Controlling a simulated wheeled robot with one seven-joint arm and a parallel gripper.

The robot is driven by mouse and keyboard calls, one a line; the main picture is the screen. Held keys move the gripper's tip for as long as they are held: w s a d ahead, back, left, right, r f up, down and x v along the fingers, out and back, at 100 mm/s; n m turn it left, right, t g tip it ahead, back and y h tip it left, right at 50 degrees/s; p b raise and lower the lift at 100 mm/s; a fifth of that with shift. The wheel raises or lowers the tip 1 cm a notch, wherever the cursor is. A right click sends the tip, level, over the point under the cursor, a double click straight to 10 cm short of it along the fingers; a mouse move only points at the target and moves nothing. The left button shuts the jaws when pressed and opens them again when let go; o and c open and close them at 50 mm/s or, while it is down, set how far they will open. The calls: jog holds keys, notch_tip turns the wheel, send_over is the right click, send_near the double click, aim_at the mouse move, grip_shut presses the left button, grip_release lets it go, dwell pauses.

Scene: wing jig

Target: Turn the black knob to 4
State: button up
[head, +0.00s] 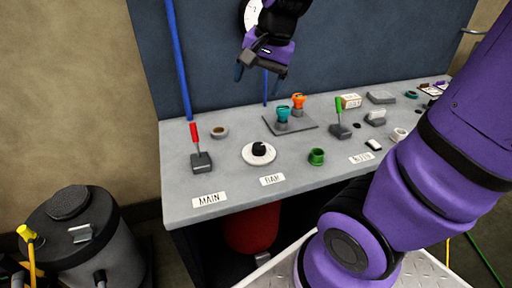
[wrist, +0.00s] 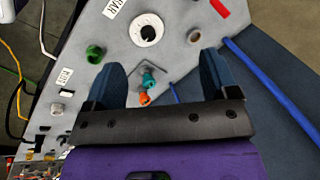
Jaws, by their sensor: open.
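The black knob (head: 259,148) sits on a round white dial on the grey bench top, behind the BAR label (head: 272,179). In the wrist view the black knob (wrist: 148,32) shows near the top, in the middle of its white dial (wrist: 157,22). The dial's numbers are too small to read, so I cannot tell its setting. My gripper (head: 262,75) is open and empty, high above the back of the bench. In the wrist view its two blue fingers (wrist: 162,78) are spread apart, and the dial lies beyond their tips.
A red lever (head: 195,146) stands left of the dial and a green lever (head: 339,116) to the right. A green cup-like part (head: 317,156) is close on the dial's right. Teal (head: 282,115) and orange (head: 298,103) valves stand behind. A blue pipe (head: 179,60) runs up the wall.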

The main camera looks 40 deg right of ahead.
jog(key=w+d+f+m+g, duration=0.1)
jog(key=w+d+f+m, duration=0.2)
jog(key=w+f+m, duration=0.45)
jog(key=m+g+h, duration=0.2)
jog(key=m, duration=0.7)
send_near(259, 145)
jog(key=shift+s, duration=0.1)
notch_tip(259, 145, down, 10)
jog(key=shift+f, duration=0.1)
jog(key=shift+c, duration=0.2)
jog(key=shift+n, duration=0.25)
jog(key=c, duration=0.9)
